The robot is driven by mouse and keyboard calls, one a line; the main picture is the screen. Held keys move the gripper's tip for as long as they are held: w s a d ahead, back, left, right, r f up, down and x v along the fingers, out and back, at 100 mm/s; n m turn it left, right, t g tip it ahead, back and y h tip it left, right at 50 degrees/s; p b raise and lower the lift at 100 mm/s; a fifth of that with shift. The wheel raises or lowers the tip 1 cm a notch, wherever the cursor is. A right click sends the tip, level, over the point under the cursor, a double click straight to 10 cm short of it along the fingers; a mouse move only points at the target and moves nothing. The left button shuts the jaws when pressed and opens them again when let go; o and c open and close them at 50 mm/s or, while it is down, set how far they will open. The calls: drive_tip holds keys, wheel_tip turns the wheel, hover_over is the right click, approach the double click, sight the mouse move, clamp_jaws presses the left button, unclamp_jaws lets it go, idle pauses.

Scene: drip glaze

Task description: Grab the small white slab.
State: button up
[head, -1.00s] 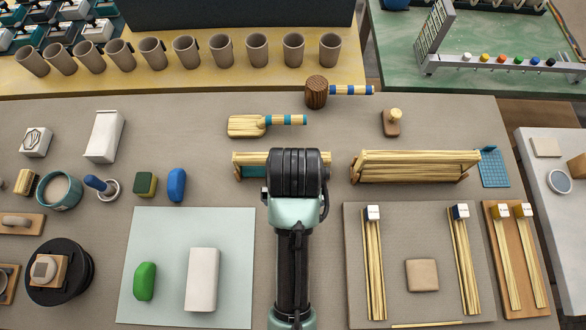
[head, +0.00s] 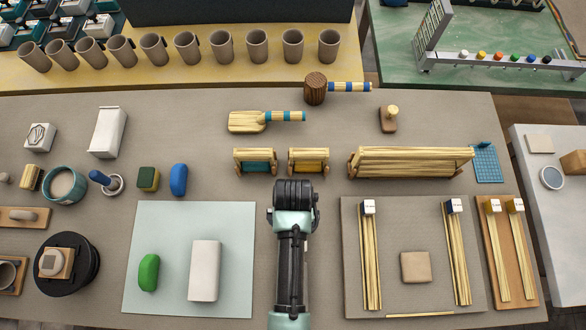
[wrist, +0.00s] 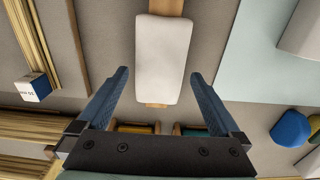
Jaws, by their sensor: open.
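The small white slab (wrist: 163,57) shows in the wrist view, a pale rounded block lying on a narrow wooden piece (wrist: 157,105) that sticks out at both its ends. In the head view my arm hides it. My gripper (wrist: 160,75) is open and empty, with its two blue-grey fingers pointing toward the slab, one tip to each side of its near end. The height gap between tips and slab is hard to judge. A larger white block (head: 205,270) lies on the pale mat and shows partly in the wrist view (wrist: 302,30).
The pale blue mat (head: 170,225) also holds a green piece (head: 149,272). On the right a board (head: 390,210) carries stick bundles and a tan square (head: 415,267). Small wooden racks (head: 255,162) stand beyond my arm, with a long rack (head: 410,162) to the right.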

drive_tip(key=shift+f, duration=0.9)
drive_tip(key=c, duration=1.3)
drive_tip(key=shift+o, duration=0.2)
drive_tip(key=shift+r, duration=0.15)
